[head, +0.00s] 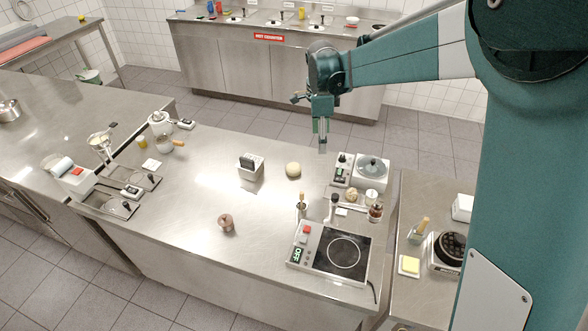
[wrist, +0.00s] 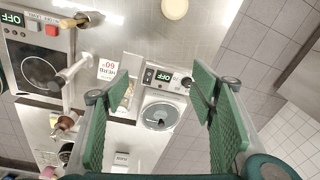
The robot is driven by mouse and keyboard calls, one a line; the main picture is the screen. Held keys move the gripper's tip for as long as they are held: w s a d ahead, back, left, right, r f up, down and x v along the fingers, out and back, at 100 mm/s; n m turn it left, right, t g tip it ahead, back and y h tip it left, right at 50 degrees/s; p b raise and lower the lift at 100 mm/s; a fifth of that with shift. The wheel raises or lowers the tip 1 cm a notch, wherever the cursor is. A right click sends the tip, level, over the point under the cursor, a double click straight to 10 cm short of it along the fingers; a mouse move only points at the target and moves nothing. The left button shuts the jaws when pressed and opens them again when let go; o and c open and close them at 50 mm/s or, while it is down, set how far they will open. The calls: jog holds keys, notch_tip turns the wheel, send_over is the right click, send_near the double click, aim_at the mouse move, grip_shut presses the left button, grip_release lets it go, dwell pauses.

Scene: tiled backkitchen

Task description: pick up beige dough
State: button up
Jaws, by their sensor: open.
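The beige dough (head: 293,169) is a small round ball lying on the steel counter (head: 190,222), right of a small metal container. In the wrist view the dough (wrist: 174,8) shows at the top edge, partly cut off. My gripper (head: 322,148) is in the air above the counter's far edge, to the right of the dough and apart from it. In the wrist view my gripper (wrist: 165,92) has its two green fingers spread wide with nothing held between them.
A scale-like device with a round lid (head: 372,170) stands right of the dough. Jars (head: 371,196) and a bottle (head: 376,212) stand in front of it. An induction hob (head: 343,253) is at the front right. A metal container (head: 251,168) stands left of the dough. Counter in front of the dough is clear.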

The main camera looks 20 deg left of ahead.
aim_at(294, 166)
jog(key=a+f+m, duration=0.1)
jog(key=a+f, duration=0.2)
jog(key=a, duration=0.1)
jog(key=w+a+f+m, duration=0.1)
jog(key=a+f, duration=0.3)
jog(key=a+f+m+g, duration=0.1)
jog(key=a+f, duration=0.3)
jog(key=shift+w+f+h, duration=0.15)
jog(key=shift+w+h, duration=0.15)
jog(key=shift+h, duration=0.1)
jog(key=shift+d+f, duration=0.2)
jog(key=shift+f, duration=1.05)
jog(key=shift+d+f, duration=0.25)
jog(key=shift+f, duration=1.05)
jog(key=shift+d+f, duration=0.2)
jog(key=shift+f, duration=1.1)
jog(key=c, duration=1)
